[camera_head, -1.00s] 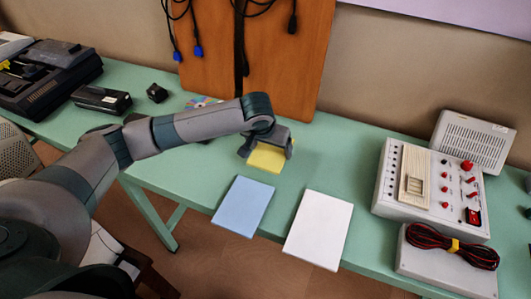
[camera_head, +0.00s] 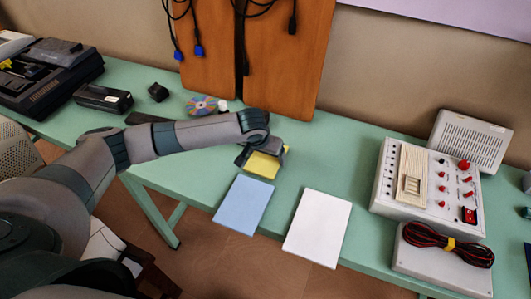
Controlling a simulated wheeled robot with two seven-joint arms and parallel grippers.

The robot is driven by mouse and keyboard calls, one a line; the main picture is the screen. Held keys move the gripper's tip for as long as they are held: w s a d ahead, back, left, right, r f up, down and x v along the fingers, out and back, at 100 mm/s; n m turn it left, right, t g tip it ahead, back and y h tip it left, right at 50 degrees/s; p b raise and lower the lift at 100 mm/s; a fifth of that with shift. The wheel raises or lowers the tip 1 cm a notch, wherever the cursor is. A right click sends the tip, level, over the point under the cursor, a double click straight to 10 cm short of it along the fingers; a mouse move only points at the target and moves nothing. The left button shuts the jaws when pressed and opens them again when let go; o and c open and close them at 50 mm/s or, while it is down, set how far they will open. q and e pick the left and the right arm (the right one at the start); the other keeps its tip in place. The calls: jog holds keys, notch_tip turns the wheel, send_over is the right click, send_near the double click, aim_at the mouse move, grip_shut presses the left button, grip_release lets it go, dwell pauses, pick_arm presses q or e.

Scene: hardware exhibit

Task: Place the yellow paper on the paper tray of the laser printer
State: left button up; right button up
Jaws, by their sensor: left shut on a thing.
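The yellow paper (camera_head: 262,166) is a small yellow stack near the middle of the green table. My left gripper (camera_head: 264,153) is over it and shut on it; the gripper and wrist hide its far part. Whether the paper touches the table is hard to tell. A blue stack of paper (camera_head: 243,205) and a white stack of paper (camera_head: 317,228) lie in front of it, near the table's front edge. No laser printer with a paper tray can be made out for certain. My right gripper is not in view.
The green table (camera_head: 345,165) runs along the wall. A grey control box (camera_head: 425,190) and a box with coiled red-black cable (camera_head: 445,255) stand at the right. A dark machine (camera_head: 50,80), a black box (camera_head: 103,99) and a disc (camera_head: 201,105) are at the left.

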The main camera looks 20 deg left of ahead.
pick_arm(q)
jog(key=shift+f, duration=0.1)
jog(key=o, duration=1.1)
jog(key=shift+f, duration=0.1)
jog(key=shift+r, duration=0.4)
jog(key=b+v, duration=0.2)
jog(key=v, duration=0.9)
jog(key=shift+s+r, duration=0.2)
jog(key=shift+s, duration=0.05)
